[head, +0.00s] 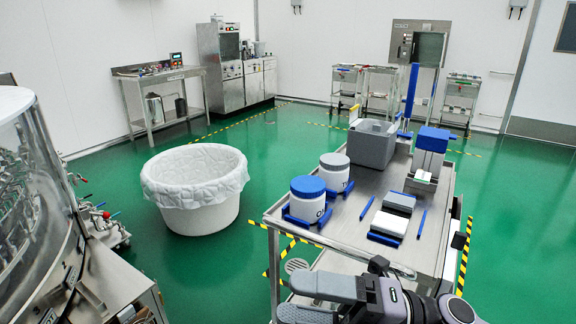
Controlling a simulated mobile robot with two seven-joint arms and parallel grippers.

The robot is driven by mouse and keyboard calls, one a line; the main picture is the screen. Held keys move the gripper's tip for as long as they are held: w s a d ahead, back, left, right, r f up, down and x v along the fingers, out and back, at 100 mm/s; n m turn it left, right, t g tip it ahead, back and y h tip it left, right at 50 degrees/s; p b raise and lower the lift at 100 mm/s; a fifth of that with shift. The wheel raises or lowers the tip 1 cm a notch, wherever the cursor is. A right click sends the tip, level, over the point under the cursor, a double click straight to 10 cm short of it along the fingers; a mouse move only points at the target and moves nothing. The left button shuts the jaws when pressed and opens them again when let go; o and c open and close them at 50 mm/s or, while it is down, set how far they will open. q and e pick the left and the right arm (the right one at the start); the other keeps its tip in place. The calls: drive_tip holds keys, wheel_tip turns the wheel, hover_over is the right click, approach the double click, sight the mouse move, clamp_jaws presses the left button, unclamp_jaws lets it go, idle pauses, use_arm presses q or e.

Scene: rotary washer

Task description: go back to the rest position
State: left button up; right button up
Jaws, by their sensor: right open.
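My right gripper (287,298) is at the bottom of the head view, in front of the near end of the steel cart (335,226). Its two grey fingers point left and are apart, with nothing seen between them. The wrist and arm come in from the bottom right. My left gripper is not in view.
The cart carries a blue-lidded jar (308,199), a grey-lidded jar (334,174), a grey bin (371,147) and blue-and-white packs (398,202). A lined white tub (196,205) stands on the green floor. The glass-walled washer (28,200) is at left.

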drive_tip(key=w+d+f+m+t+h, duration=0.3)
drive_tip(key=d+f+m+t+h, duration=0.35)
drive_tip(key=m, duration=0.65)
drive_tip(key=w+d+f+m+t+h, duration=0.3)
drive_tip(key=f+m+t+h, duration=0.2)
drive_tip(key=f+m+t, duration=0.55)
drive_tip(key=s+d+f+m+g+h, duration=0.3)
drive_tip(key=s+d+f+m, duration=0.1)
drive_tip(key=f, duration=0.4)
drive_tip(key=s+d+f+m+g+h, duration=0.4)
drive_tip(key=s+f+m, duration=0.3)
drive_tip(key=s+f, duration=0.2)
drive_tip(key=shift+s+d+g, duration=0.25)
drive_tip(key=shift+d+g, duration=0.05)
drive_tip(key=shift+m, duration=0.25)
drive_tip(key=shift+c, duration=0.2)
